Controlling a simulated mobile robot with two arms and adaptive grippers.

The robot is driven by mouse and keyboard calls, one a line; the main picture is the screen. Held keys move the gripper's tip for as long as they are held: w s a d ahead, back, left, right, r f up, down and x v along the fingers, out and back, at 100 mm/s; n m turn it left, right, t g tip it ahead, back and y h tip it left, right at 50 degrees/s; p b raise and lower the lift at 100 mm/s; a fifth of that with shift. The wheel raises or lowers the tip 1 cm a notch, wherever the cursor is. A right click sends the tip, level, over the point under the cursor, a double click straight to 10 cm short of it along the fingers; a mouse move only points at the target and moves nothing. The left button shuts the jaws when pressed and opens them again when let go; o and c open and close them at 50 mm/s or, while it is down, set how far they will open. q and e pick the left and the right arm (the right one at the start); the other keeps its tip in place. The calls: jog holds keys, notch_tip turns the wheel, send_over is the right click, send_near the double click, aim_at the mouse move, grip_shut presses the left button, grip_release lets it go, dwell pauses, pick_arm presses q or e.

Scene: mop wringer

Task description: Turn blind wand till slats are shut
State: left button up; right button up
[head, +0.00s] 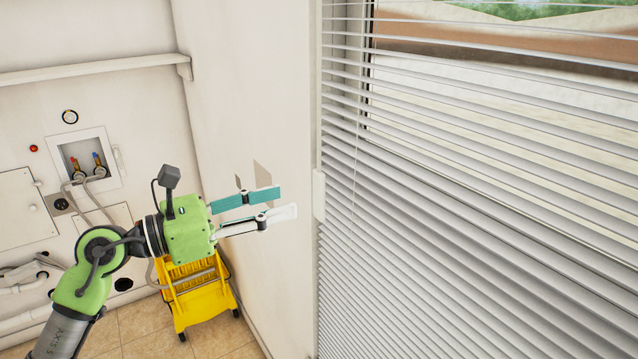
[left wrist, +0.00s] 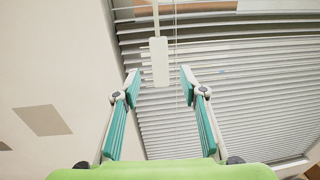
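The blind (head: 480,190) hangs over the window on the right. Its slats are tilted open: the outdoors shows between the upper ones, while the lower ones overlap in this view. The wand ends in a white block-like handle (head: 319,195) at the blind's left edge. In the left wrist view the handle (left wrist: 159,62) hangs from a thin rod, just beyond and between the fingertips. My left gripper (head: 286,202) is open and empty, its fingers pointing at the handle from the left, apart from it. My right gripper is not in view.
A white wall (head: 245,90) with flat plates (head: 262,178) runs behind my left gripper. A yellow mop wringer bucket (head: 200,298) stands on the tiled floor below my arm. A recessed valve box (head: 85,158) is on the left wall, under a shelf (head: 90,72).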

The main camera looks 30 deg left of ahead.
aim_at(316, 192)
pick_arm(q)
jog(key=p+x, duration=0.1)
jog(key=x, duration=0.3)
jog(key=p+x, duration=0.2)
jog(key=x, duration=0.2)
jog(key=shift+r, duration=0.2)
jog(key=shift+w+d+f+p, duration=0.2)
jog(key=shift+w+d+p, duration=0.05)
jog(key=shift+w+p, duration=0.25)
grip_shut()
